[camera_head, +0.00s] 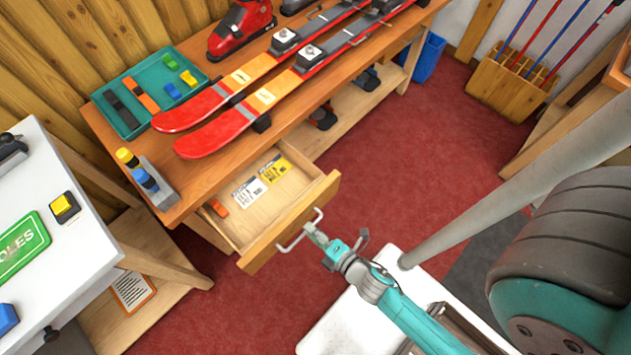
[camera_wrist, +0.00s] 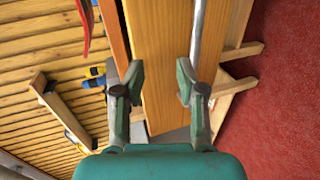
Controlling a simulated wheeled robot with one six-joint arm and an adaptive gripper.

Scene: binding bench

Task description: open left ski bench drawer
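The left drawer (camera_head: 300,205) of the ski bench stands pulled out, its inside showing. Its wooden front also shows in the wrist view (camera_wrist: 165,60). The metal bar handle (camera_head: 298,230) is on the drawer front; in the wrist view the bar (camera_wrist: 199,35) runs down to the right finger, and I cannot tell whether they touch. My gripper (camera_head: 316,233) is at the handle, in front of the drawer. In the wrist view its fingers (camera_wrist: 160,80) are spread apart with a clear gap, and nothing is pinched between them.
The drawer holds paper tags (camera_head: 262,180) and a small orange item (camera_head: 218,208). Red skis (camera_head: 245,98) and a green tray (camera_head: 150,90) lie on the bench top. A white table (camera_head: 60,230) stands left. Red floor (camera_head: 385,180) is clear right of the drawer.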

